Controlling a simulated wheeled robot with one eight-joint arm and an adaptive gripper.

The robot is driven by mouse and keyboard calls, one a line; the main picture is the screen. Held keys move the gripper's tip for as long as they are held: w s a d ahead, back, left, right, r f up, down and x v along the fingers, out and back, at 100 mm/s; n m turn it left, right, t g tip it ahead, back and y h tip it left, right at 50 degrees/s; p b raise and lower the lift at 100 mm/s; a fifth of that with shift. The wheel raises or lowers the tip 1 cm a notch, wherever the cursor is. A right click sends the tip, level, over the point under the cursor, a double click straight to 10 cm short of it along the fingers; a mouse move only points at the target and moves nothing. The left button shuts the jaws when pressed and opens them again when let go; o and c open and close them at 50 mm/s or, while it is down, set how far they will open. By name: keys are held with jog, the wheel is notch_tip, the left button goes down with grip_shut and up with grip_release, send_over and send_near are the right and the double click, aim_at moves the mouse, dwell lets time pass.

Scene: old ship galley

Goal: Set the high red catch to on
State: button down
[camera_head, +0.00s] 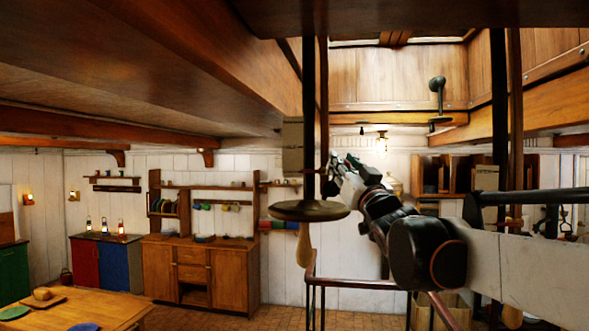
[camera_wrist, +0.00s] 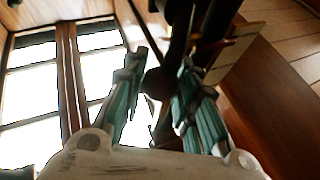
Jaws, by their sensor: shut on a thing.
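My gripper (camera_head: 338,170) is raised high, beside the dark vertical post (camera_head: 308,90) in the head view. In the wrist view its two teal-sided fingers (camera_wrist: 160,72) stand on either side of a dark rounded piece (camera_wrist: 158,86), and the gripper is shut on it. The fingers and the post hide most of this piece. No clearly red catch can be made out, and I cannot tell whether the dark piece is part of it or how it is set.
A round dark disc (camera_head: 309,211) hangs low on the post, near my arm. Wooden beams (camera_head: 200,60) run close overhead. A bright paned skylight (camera_wrist: 35,95) shows in the wrist view. A wooden table (camera_head: 95,308) and cabinets (camera_head: 200,272) stand far to the left.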

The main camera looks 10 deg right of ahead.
jog(key=m+h, duration=0.1)
jog(key=d+f+m+t+h+b, duration=0.1)
jog(key=m, duration=0.1)
jog(key=m+h+b, duration=0.1)
jog(key=m, duration=0.1)
jog(key=shift+s+d+f+t+h, duration=0.25)
jog(key=shift+t+h, duration=0.05)
jog(key=shift+s+d+f+m+g+h+b, duration=0.1)
jog(key=shift+d+f+m+g+h+b, duration=0.4)
jog(key=shift+m+h, duration=2.05)
jog(key=shift+s+d+f+m+g+h+b, duration=0.15)
jog(key=shift+f+m+g+h+b, duration=0.7)
jog(key=shift+m+h, duration=1.75)
jog(key=shift+s+d+f+m+g+h+b, duration=0.1)
jog(key=shift+d+f+m+g+h+b, duration=0.6)
jog(key=shift+m, duration=3.05)
jog(key=shift+a+f+h+p, duration=0.2)
jog(key=shift+a+h+p, duration=0.15)
jog(key=shift+h, duration=0.2)
jog(key=c, duration=1.2)
grip_release()
